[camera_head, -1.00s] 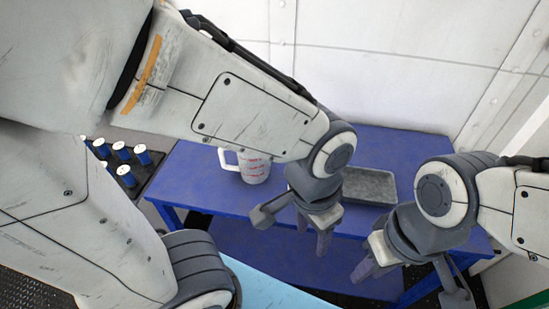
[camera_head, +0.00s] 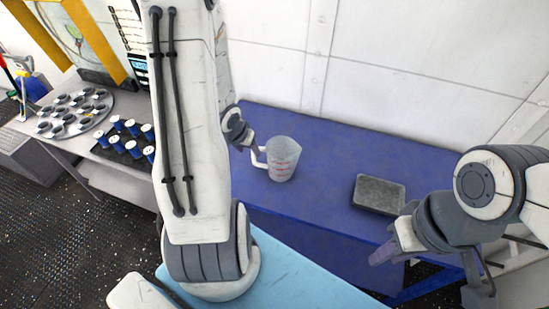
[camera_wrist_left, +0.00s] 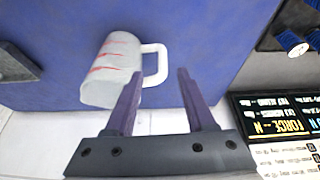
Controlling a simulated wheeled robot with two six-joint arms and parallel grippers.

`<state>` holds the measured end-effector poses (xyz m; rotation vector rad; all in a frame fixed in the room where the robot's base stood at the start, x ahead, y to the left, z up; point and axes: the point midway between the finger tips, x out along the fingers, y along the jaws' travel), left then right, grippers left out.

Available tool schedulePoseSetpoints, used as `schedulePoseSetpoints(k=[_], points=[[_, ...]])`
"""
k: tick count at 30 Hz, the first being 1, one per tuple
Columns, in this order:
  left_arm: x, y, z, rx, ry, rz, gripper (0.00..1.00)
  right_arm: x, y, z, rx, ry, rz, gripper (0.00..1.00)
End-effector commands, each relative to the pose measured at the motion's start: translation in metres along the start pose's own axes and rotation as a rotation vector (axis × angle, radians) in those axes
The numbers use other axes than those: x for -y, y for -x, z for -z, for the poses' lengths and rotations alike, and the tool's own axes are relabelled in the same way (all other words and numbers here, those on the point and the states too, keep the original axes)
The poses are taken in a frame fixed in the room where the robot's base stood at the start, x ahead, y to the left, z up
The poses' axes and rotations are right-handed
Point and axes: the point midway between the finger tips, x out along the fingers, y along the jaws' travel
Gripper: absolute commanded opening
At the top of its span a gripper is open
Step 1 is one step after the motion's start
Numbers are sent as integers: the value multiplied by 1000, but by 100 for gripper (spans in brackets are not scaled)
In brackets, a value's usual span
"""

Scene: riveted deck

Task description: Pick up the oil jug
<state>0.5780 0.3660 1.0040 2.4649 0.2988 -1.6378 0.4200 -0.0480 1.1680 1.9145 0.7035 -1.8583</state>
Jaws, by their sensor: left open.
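The oil jug (camera_head: 282,160) is a clear, whitish measuring jug with red markings. It stands upright on the blue table, its handle toward the left. My left gripper (camera_head: 252,150) is beside the handle, partly hidden behind my left arm. In the left wrist view, its two purple fingers (camera_wrist_left: 160,80) are apart and the jug (camera_wrist_left: 108,68) appears past them. The handle lies in line with the gap between the fingertips; I cannot tell whether they are around it. My right gripper (camera_head: 385,252) hangs near the table's front right, away from the jug; its finger gap does not show clearly.
The blue table (camera_head: 325,195) is mostly bare. A grey block (camera_head: 379,194) lies right of the jug. A white wall (camera_head: 400,70) stands behind. At the left, another bench carries a black tray (camera_head: 125,150) of blue cylinders and a round plate (camera_head: 72,112) with dark pieces.

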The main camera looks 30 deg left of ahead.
Motion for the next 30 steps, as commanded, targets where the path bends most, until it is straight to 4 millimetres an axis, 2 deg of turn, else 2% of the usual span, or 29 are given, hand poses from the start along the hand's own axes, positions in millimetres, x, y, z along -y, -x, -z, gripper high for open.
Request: schedulePoseSetpoints(k=[1, 3, 11, 19, 23, 29, 30], points=[[-1, -15, -3, 3, -1, -1, 55, -1, -10, -1, 0, 0, 0, 33], [-1, -25, -2, 3, -1, -1, 55, -1, -13, -1, 1, 1, 0, 33], [0, -44, 1, 2, -2, 0, 55, -1, -17, -1, 0, 1, 0, 33], [3, -80, 6, 3, -3, -1, 55, -1, -17, -1, 0, 1, 0, 33], [3, -88, 6, 3, -3, 0, 55, -1, -17, -1, 0, 1, 0, 33], [3, -89, 6, 1, -3, 1, 55, -1, -17, -1, 0, 1, 0, 33], [3, -89, 6, 1, -3, 1, 47, -1, -17, -1, 0, 1, 0, 33]])
